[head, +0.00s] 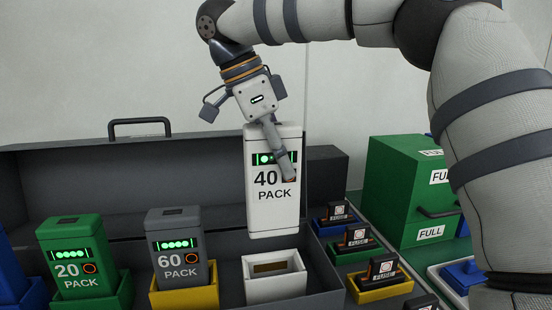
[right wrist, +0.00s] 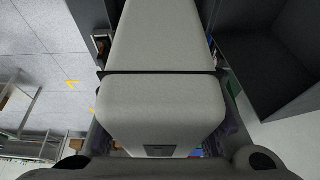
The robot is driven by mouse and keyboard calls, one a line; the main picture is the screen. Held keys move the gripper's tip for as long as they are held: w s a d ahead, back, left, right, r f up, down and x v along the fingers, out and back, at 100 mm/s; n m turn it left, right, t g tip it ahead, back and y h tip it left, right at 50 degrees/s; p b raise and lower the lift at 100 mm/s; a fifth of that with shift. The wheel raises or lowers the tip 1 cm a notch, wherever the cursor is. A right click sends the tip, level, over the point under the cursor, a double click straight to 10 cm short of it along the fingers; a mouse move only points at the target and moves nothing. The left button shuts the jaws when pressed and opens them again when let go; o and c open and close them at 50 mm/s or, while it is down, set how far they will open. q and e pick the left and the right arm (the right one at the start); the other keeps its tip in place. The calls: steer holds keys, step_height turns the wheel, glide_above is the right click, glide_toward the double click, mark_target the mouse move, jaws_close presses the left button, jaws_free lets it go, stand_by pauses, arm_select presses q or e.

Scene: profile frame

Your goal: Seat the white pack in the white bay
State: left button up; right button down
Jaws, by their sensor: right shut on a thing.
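The white pack (head: 272,205), marked 40 PACK, hangs upright in my right gripper (head: 283,160), which is shut on its upper part. The pack also fills the middle of the right wrist view (right wrist: 160,60). The white bay (head: 274,284) is an open white socket with a dark slot inside, in the grey case below the pack. The pack's lower end is above the bay's back edge in the head view, apart from it. One gripper finger covers part of the pack's label. My left gripper is not in view.
A grey pack (head: 180,245) stands in a yellow bay (head: 186,298), and a green pack (head: 80,260) in a green bay, left of the white bay. Several fuses (head: 355,238) line the right side. A green drawer cabinet (head: 400,185) stands behind them. The dark case lid (head: 70,185) rises behind.

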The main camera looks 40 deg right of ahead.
mark_target(253, 172)
steer(key=shift+d, duration=0.1)
steer(key=shift+f, duration=6.65)
steer(key=c, duration=1)
jaws_free()
steer(key=shift+o, duration=0.2)
steer(key=v, duration=1.2)
